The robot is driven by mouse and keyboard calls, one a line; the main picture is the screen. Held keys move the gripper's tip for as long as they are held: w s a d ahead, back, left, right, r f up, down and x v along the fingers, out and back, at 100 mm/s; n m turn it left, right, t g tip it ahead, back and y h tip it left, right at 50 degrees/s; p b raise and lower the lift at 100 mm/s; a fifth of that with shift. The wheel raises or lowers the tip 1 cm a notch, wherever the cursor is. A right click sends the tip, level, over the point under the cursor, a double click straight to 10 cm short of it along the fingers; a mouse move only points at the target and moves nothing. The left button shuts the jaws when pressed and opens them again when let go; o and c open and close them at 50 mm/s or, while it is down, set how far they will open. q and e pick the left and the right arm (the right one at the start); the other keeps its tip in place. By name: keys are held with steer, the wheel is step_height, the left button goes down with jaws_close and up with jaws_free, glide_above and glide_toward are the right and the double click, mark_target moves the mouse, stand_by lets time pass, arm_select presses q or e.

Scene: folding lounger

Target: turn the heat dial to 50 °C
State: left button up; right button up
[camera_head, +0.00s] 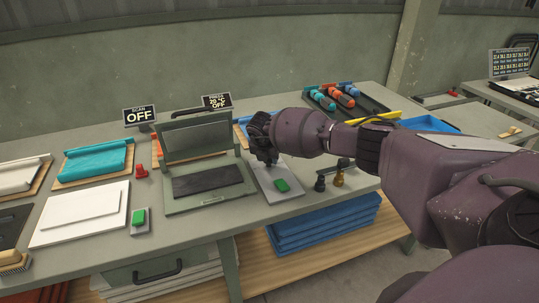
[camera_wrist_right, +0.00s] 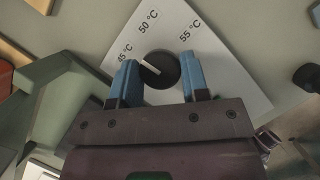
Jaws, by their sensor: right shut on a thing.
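The heat dial (camera_wrist_right: 160,70) is a round black knob with a white pointer line on a pale panel (camera_wrist_right: 210,70). In the right wrist view the labels 45 °C, 50 °C and 55 °C show around it. The pointer aims to the upper left, close to the 45 °C label. My right gripper (camera_wrist_right: 160,79) has its blue fingers on either side of the dial and is shut on it. In the head view my right gripper (camera_head: 268,158) hides the dial at the panel's far end. My left gripper is not in view.
A green button (camera_head: 282,185) sits on the panel's near end. The open press (camera_head: 207,200) stands to the left. Small dark and brass pieces (camera_head: 338,178) stand at right.

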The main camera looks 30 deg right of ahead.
steer(key=shift+m+g, duration=0.4)
steer(key=shift+m, duration=0.5)
steer(key=m, duration=0.2)
steer(key=shift+m+g+h, duration=0.3)
steer(key=shift+g+h, duration=0.1)
steer(key=shift+w+a+m+g, duration=0.1)
steer(key=shift+m+g, duration=0.4)
steer(key=shift+m, duration=0.7)
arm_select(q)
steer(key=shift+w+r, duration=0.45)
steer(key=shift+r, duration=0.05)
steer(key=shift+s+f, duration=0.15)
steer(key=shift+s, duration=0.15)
arm_select(e)
steer(key=o, duration=0.9)
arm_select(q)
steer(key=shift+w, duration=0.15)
